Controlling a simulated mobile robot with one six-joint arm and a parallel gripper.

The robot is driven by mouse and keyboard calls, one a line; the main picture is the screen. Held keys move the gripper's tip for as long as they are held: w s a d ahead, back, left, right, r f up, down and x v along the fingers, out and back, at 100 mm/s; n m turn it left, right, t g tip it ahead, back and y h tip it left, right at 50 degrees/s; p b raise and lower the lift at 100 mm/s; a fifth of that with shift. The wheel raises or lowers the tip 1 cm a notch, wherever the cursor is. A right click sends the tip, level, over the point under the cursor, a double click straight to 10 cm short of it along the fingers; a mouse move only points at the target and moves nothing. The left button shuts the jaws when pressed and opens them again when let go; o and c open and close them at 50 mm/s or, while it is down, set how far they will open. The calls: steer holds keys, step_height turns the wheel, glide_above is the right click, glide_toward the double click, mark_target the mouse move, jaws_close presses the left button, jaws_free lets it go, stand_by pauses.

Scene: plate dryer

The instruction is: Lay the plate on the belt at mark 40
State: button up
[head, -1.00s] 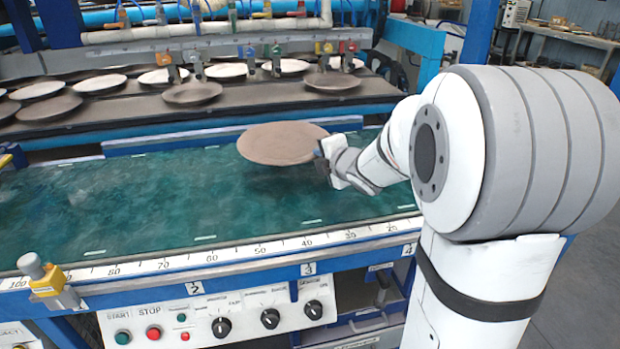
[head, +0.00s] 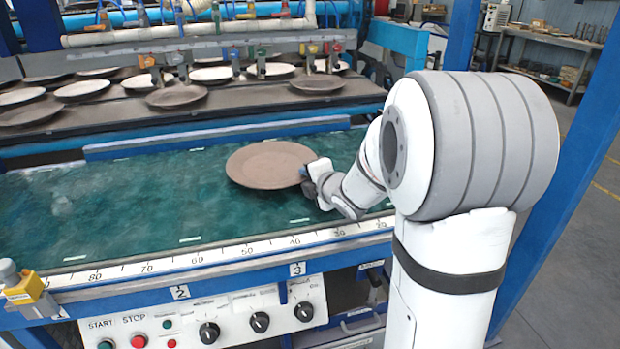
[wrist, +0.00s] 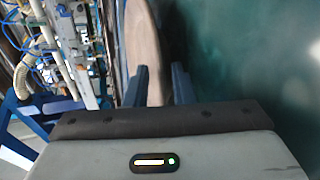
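The plate (head: 268,164) is round, brown and lies flat over the green belt (head: 120,210), towards its far side. It is low over the belt; I cannot tell whether it touches. My gripper (head: 308,180) is shut on the plate's right edge. In the wrist view the plate (wrist: 142,45) runs between the two fingers of my gripper (wrist: 160,88). Mark 40 (head: 295,241) is on the white scale along the belt's near edge, below the plate in the picture. The belt under the plate is hidden.
A dark rack (head: 235,95) with several plates stands behind the belt, under hanging coloured clips. A yellow-and-grey device (head: 22,285) sits at the near left edge. The control panel (head: 205,320) is in front. The belt left of the plate is clear.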

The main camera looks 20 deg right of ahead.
steer(key=shift+o, duration=0.7)
